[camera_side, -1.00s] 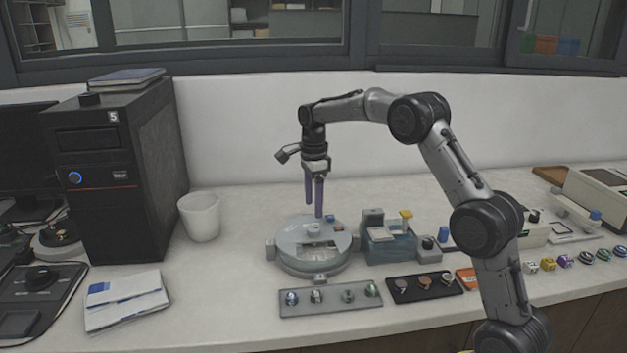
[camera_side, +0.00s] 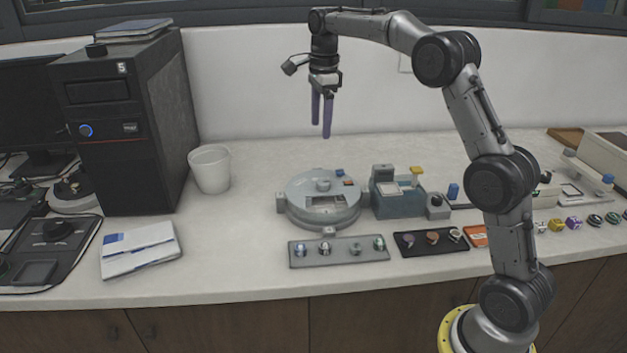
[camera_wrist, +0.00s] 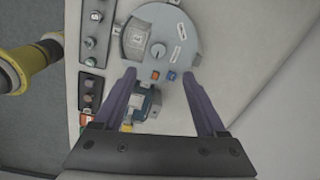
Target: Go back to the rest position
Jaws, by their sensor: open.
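My gripper (camera_side: 321,131) is high above the counter, pointing down, with nothing between its long purple fingers. The fingers are apart, as the wrist view also shows (camera_wrist: 168,80). Below it on the counter stands the round grey mounting press (camera_side: 296,206), with a knob and an orange and a blue button on top. The press also shows in the wrist view (camera_wrist: 185,45), beyond the fingertips. My gripper is well clear of it.
A blue-grey machine (camera_side: 398,208) stands right of the press. A grey tray (camera_side: 304,258) and a black tray (camera_side: 420,248) with small pieces lie in front. A white cup (camera_side: 210,170) and black computer tower (camera_side: 112,150) stand left. The air around the gripper is free.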

